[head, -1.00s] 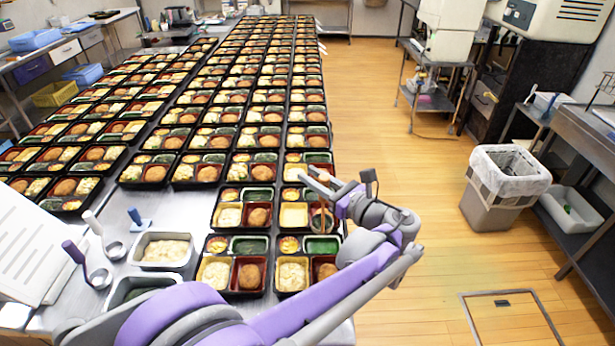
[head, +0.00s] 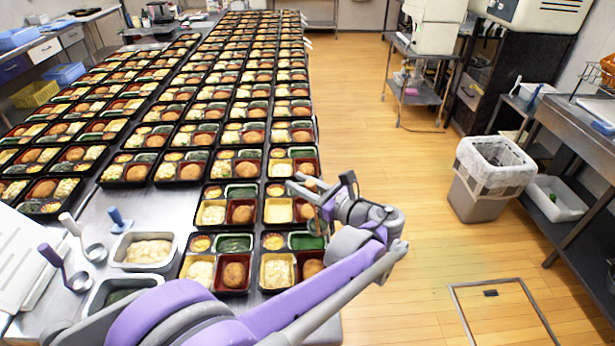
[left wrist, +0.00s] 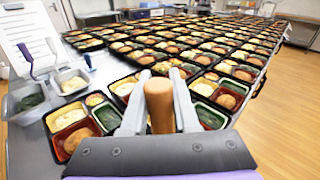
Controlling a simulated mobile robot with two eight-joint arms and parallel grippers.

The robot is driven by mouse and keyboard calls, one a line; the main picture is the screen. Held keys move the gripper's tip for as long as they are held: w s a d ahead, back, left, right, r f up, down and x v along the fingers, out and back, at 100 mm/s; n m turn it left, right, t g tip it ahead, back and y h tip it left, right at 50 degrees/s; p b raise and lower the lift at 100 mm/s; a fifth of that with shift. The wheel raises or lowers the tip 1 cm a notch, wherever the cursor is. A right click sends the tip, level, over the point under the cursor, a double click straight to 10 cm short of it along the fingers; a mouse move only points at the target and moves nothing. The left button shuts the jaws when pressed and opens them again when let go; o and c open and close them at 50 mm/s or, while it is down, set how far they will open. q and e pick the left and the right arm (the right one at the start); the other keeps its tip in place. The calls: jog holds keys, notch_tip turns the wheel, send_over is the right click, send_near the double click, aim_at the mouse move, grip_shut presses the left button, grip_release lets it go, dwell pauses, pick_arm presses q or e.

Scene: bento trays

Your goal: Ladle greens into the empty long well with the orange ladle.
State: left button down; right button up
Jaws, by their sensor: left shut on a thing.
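My left gripper (head: 312,196) is over the right column of bento trays and holds a ladle upright. In the left wrist view its jaws are shut on the orange-brown handle (left wrist: 159,106). The ladle's bowl is hidden. My right gripper is not in view.
A pan of pale food (head: 120,262) stands behind the greens pan. A purple-handled ladle (head: 52,256), a white-handled one (head: 72,226) and a blue-handled tool (head: 118,218) stand nearby. Rows of filled trays cover the table. Open floor lies right, with a bin (head: 478,200).

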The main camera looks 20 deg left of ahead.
pick_arm(q)
jog(key=shift+s+a+f+n+t+h+p, duration=0.25)
jog(key=shift+s+a+f+n+h, duration=0.7)
jog(key=shift+a+f+h, duration=0.9)
jog(key=shift+s+a+f+n+t+h+p, duration=0.1)
jog(key=shift+s+a+f+n+t+h, duration=0.4)
jog(key=shift+a+f+n+h, duration=1.25)
jog(key=shift+s+a+f+n+t+h+p, duration=0.15)
jog(key=shift+s+a+f+n+h, duration=0.75)
jog(key=shift+f, duration=1.45)
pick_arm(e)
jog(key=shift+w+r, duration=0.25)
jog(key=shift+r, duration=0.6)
pick_arm(q)
jog(key=shift+a+m+h, duration=0.3)
jog(key=shift+a, duration=0.25)
